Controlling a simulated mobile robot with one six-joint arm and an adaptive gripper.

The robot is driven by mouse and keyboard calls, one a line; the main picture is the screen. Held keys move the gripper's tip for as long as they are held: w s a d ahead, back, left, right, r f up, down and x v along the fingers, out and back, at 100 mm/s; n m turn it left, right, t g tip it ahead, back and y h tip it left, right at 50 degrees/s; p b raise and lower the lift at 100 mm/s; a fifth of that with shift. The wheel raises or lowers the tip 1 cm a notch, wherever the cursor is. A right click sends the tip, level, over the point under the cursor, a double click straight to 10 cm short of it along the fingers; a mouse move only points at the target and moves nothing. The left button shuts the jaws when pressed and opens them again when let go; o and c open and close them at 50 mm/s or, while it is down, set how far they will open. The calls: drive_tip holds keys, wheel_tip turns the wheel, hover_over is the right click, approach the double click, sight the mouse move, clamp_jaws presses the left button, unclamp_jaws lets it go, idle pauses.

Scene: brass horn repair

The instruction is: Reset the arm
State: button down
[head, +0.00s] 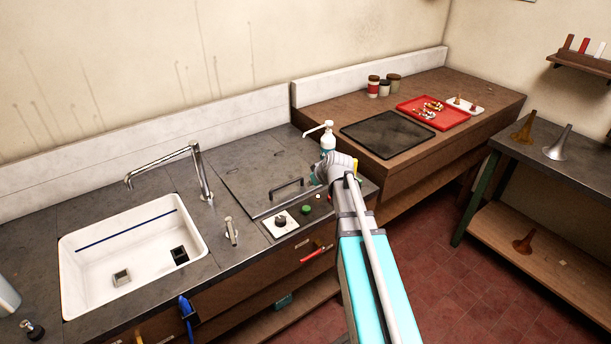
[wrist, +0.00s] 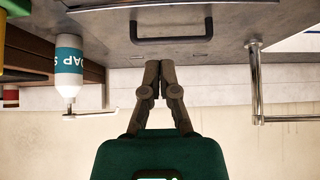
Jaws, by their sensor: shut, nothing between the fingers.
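My arm reaches up from the bottom of the head view over the front edge of the counter (head: 215,275). Its far end is beside the soap bottle (head: 328,142) and the hatch lid with a dark handle (head: 287,188); the fingers cannot be made out there. In the wrist view, which is upside down, my gripper (wrist: 160,66) is shut and empty. Its fingertips meet just below the dark handle (wrist: 172,40) in the picture, and I cannot tell how far apart they are. The soap bottle (wrist: 69,70) stands to the left.
A white sink (head: 130,250) with a tall faucet (head: 200,170) is at left. A knob panel (head: 280,223) and green button (head: 306,209) sit near the counter edge. At right, a wooden bench holds a black mat (head: 387,133) and red tray (head: 420,121). A shelf (head: 550,160) holds horn bells.

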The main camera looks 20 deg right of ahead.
drive_tip(key=shift+s, duration=0.1)
drive_tip(key=s+a+f+m+g+h, duration=0.1)
drive_tip(key=s+a, duration=0.4)
drive_tip(key=s, duration=0.6)
drive_tip(key=s+a+f+m+g+h, duration=0.1)
drive_tip(key=s+a+g, duration=0.4)
drive_tip(key=s, duration=0.6)
wheel_tip(320, 180, down, 2)
drive_tip(key=shift+s+a+f+m+g, duration=0.15)
drive_tip(key=shift+s+f+m+g, duration=0.05)
drive_tip(key=shift+m+g, duration=0.6)
